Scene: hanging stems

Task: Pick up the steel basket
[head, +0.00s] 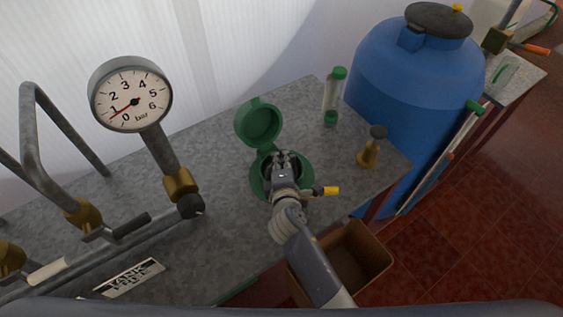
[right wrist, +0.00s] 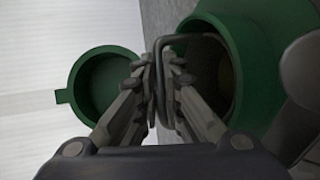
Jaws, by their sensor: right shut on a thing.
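The green housing (head: 257,183) stands on the grey bench with its round lid (head: 259,122) swung open. My right gripper (head: 283,158) reaches down to its mouth and covers much of the opening. In the right wrist view, the gripper (right wrist: 162,75) is shut on the bent wire handle of the steel basket (right wrist: 195,37). The handle passes between the fingertips. The basket's body is mostly hidden inside the green housing (right wrist: 262,60), and how deep it sits cannot be told. The open lid (right wrist: 105,88) is left of the fingers. My left gripper is not in view.
A yellow-handled valve (head: 328,191) sits close right of the gripper. A brass piece with a dark knob (head: 371,147) and a green-capped tube (head: 334,90) stand farther right. A pressure gauge (head: 130,95) and pipes are at left. A brown bin (head: 360,258) is below the bench edge.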

